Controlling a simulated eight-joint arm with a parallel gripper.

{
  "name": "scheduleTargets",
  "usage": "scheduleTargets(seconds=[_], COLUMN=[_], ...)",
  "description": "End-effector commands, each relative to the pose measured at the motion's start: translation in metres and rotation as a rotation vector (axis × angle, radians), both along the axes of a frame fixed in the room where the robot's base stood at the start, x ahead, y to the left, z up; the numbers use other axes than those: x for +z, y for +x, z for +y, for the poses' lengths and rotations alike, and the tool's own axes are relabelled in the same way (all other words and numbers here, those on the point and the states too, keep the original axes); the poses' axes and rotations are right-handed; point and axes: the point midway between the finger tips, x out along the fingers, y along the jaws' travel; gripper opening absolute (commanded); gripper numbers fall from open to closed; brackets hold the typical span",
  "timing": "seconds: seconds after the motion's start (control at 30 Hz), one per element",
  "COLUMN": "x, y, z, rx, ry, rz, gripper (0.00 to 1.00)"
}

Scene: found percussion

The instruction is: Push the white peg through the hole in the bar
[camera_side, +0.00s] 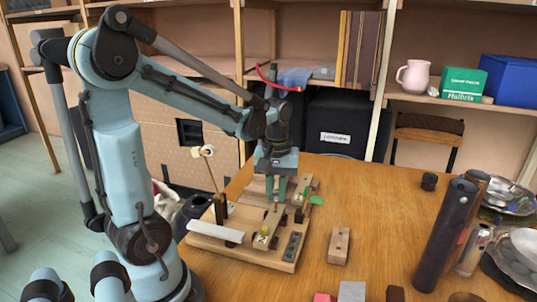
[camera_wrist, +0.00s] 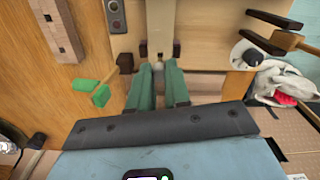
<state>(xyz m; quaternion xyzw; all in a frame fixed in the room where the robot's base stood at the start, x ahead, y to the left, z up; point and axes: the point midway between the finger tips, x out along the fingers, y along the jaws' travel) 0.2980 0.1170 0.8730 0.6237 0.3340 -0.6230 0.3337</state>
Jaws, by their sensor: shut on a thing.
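My gripper (camera_side: 276,187) points down over the back part of the wooden board, and its green fingers also show in the wrist view (camera_wrist: 157,76). They are close together on a small pale thing, which looks like the white peg (camera_wrist: 158,66); most of it is hidden between them. The wooden bar (camera_side: 269,226) runs along the board in front of the gripper. It also shows in the wrist view (camera_wrist: 160,28), just beyond the fingertips. I cannot make out the hole or whether the peg is in it.
A green-handled part (camera_side: 315,200) sticks out right of the gripper. A white-headed mallet (camera_side: 207,151) stands on the board's left, above a white plate (camera_side: 216,231). A wooden block (camera_side: 339,245) lies on the table to the right. Dark cylinders (camera_side: 445,235) stand farther right.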

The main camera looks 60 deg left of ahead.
Motion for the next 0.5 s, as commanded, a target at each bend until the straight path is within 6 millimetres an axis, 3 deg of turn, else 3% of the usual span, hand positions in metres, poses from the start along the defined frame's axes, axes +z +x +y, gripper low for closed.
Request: scheduleTargets(seconds=[0.5], x=[-0.0072], y=[0.0000], z=[0.0000], rx=[0.000], ry=[0.000], rz=[0.000], gripper=[0.00])
